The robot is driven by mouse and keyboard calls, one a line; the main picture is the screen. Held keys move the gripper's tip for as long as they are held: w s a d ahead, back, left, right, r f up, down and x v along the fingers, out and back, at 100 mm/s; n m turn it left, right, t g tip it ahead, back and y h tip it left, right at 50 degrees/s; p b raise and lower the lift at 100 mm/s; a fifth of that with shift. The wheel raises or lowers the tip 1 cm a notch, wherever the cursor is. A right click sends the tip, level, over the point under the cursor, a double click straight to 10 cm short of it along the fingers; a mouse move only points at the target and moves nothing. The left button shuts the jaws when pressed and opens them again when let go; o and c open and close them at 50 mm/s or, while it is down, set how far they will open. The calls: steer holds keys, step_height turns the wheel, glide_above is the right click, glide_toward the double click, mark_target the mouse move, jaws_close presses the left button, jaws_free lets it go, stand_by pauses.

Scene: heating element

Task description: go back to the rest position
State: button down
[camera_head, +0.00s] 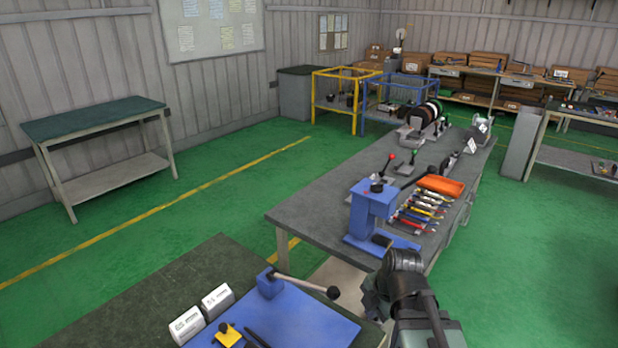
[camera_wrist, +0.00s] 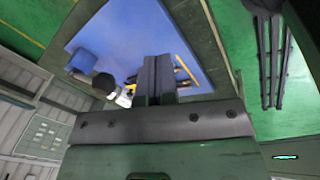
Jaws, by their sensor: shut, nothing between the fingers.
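My gripper (camera_wrist: 158,80) shows in the wrist view with its two dark fingers together and nothing between them. Beyond the fingers is a blue plate (camera_wrist: 125,30), which also lies on the near dark bench in the head view (camera_head: 305,325). A lever with a black knob (camera_head: 332,292) rises from a blue block on that plate. In the wrist view the knob (camera_wrist: 104,84) is left of the fingers. In the head view my dark arm shows at the lower right, and the fingertips cannot be made out there.
Two white boxes (camera_head: 201,313) and a yellow part (camera_head: 227,335) are on the near bench. A long grey bench (camera_head: 305,215) carries a blue press (camera_head: 370,212), an orange tray (camera_head: 441,186) and several hand tools.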

steer(key=s+m, duration=0.1)
steer(key=m, duration=0.6)
steer(key=s+a+m+g+h, duration=0.1)
steer(key=m, duration=0.7)
steer(key=s+m+g+h, duration=0.1)
steer(key=m, duration=0.6)
steer(key=shift+s+a+f+m, duration=0.15)
steer(key=shift+a+f+m, duration=0.1)
steer(key=shift+a+m, duration=0.1)
